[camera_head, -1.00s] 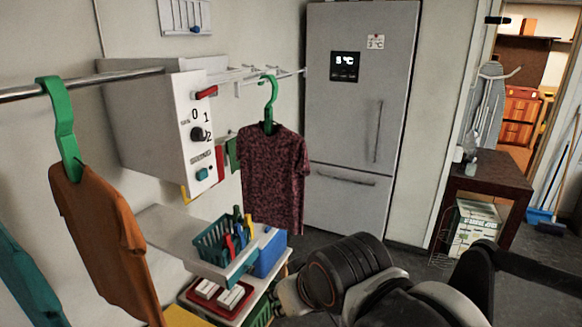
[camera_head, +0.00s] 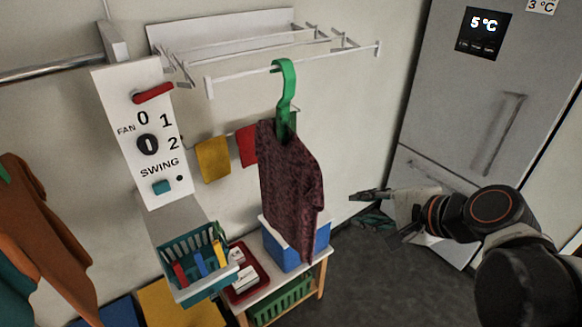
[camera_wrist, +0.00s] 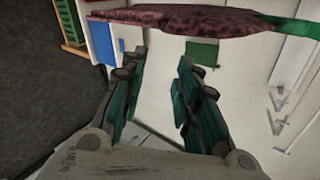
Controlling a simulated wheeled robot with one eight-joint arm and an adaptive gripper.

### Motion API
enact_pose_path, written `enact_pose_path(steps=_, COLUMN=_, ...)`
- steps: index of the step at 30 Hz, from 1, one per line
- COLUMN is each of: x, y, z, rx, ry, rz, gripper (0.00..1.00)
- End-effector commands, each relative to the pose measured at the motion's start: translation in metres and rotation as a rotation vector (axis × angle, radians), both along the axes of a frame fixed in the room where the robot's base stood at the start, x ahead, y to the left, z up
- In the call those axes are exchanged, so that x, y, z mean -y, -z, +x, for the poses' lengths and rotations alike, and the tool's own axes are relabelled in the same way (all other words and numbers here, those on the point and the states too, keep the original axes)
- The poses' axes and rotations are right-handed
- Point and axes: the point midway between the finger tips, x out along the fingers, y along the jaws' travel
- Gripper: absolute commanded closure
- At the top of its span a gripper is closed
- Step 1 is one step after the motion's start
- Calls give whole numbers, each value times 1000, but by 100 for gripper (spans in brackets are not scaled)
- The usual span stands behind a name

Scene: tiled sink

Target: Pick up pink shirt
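The dark pink, maroon-looking shirt (camera_head: 290,190) hangs on a green hanger (camera_head: 284,85) from the front bar of the white wall rack. In the wrist view the shirt (camera_wrist: 200,20) lies across the top, seen edge-on, with the hanger (camera_wrist: 295,23) at its right end. My gripper (camera_head: 374,216) is right of the shirt in the head view, apart from it. In the wrist view my gripper (camera_wrist: 160,72) has its two teal-padded fingers spread with nothing between them, pointing toward the shirt.
The white drying rack (camera_head: 300,64) juts from the wall. An orange shirt (camera_head: 40,225) hangs at left. A grey fridge (camera_head: 450,120) stands at right. Floor before it is clear.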

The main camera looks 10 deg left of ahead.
Motion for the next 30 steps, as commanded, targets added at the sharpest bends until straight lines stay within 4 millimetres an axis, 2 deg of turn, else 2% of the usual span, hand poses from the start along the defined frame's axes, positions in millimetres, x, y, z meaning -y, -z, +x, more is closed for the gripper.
enact_pose_path(steps=1, x=-14, y=-20, z=11, rx=-52, ry=37, rz=121, gripper=71)
enact_pose_path(steps=6, x=-55, y=-63, z=38, rx=-275, ry=146, rz=546, gripper=71)
enact_pose_path(steps=9, x=-72, y=-86, z=51, rx=-415, ry=187, rz=766, gripper=71)
enact_pose_path(steps=15, x=-87, y=-115, z=65, rx=-639, ry=220, rz=1068, gripper=71)
enact_pose_path(steps=23, x=-101, y=-125, z=74, rx=-738, ry=223, rz=1183, gripper=71)
enact_pose_path(steps=30, x=-141, y=-124, z=96, rx=-738, ry=221, rz=1180, gripper=71)
